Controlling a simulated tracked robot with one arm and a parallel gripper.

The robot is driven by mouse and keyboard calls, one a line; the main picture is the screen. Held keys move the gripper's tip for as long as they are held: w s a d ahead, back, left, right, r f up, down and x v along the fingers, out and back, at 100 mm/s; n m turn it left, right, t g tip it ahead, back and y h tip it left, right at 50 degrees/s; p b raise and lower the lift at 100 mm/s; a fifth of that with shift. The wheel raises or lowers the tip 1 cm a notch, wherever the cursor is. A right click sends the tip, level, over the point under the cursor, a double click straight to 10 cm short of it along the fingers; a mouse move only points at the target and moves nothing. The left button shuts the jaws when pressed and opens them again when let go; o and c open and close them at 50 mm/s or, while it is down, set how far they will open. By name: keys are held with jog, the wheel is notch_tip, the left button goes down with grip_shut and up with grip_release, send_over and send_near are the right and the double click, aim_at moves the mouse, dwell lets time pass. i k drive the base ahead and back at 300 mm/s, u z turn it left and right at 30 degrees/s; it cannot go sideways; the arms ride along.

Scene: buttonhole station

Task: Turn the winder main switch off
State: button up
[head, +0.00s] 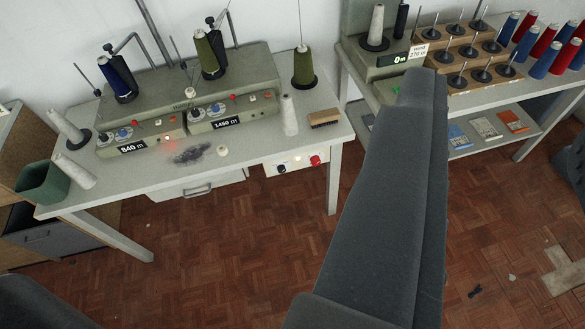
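The winder (175,95) stands on a pale table at the left, with two front panels reading 840 m and 1450 m. A red light glows on its left panel. A white switch box (296,163) hangs under the table's front right edge. It carries a small dark knob (282,169) and a red knob or button (315,160); no label is readable, and I cannot tell which is the main switch or how it is set. My dark grey arm crosses the middle of the view, right of the box and apart from it in the picture. My gripper's fingers do not show.
On the table are cones of thread, a brush (324,118) and a dark lint patch (192,153). A drawer (198,187) hangs left of the box. A second table with a spool rack (470,62) stands at the right. The parquet floor (235,240) in front is mostly clear.

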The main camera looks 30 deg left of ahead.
aim_at(316, 160)
jog(key=u, duration=0.1)
jog(key=i, duration=1)
jog(key=z, duration=0.05)
